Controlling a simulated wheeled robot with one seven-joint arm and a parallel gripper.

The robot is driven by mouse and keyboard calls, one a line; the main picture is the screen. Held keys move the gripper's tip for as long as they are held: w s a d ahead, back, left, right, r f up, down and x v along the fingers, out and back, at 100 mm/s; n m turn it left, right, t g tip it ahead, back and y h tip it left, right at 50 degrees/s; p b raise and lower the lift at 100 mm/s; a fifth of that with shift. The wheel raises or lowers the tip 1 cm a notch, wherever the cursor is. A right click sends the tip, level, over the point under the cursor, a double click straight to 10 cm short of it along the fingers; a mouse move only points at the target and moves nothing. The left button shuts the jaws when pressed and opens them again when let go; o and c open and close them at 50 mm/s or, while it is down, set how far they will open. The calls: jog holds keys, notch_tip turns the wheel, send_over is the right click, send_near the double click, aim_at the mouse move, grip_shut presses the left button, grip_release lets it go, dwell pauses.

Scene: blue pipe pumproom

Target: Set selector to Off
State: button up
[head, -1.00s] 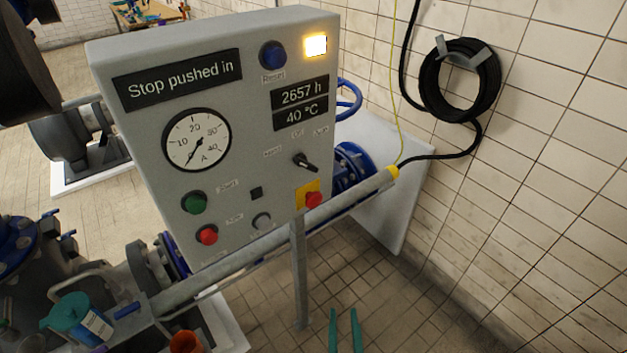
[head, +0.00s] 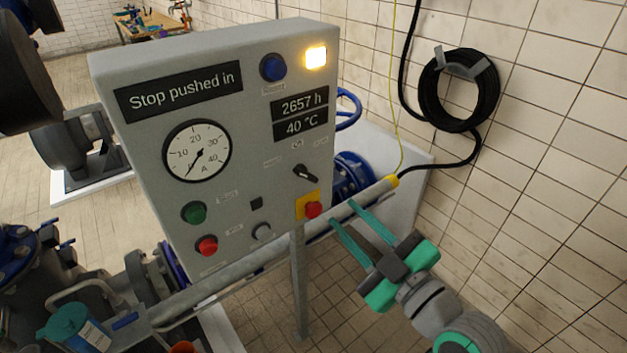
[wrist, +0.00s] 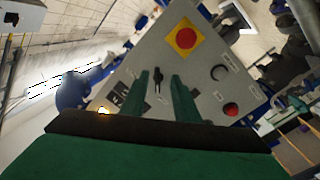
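The selector (head: 305,173) is a small black knob on the right side of the grey control panel (head: 250,215), below the hour and temperature display. Its lever slants from upper left to lower right; small labels stand left, above and right of it. I cannot tell for sure which label it points at. My gripper (head: 343,213) has two green fingers, spread open and empty, right of and below the selector, apart from the panel. In the wrist view the selector (wrist: 158,80) shows between the open fingers (wrist: 161,76), beyond their tips.
A red stop button (head: 313,209) on a yellow plate sits just below the selector. Green (head: 194,212) and red (head: 207,246) buttons are at lower left. A pipe (head: 265,248) runs below the panel. A hose coil (head: 460,90) hangs on the right wall.

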aim_at(309, 178)
jog(key=w+a+r+n, duration=0.1)
jog(key=w+a, duration=0.1)
jog(key=w+a+r+n, duration=0.1)
jog(key=w+a, duration=0.1)
jog(key=w+a+r+n+g+y, duration=0.1)
jog(key=w+a, duration=0.1)
jog(key=a, duration=0.1)
jog(key=shift+w+r, duration=0.25)
jog(key=shift+w, duration=0.1)
dwell(0.4)
grip_shut()
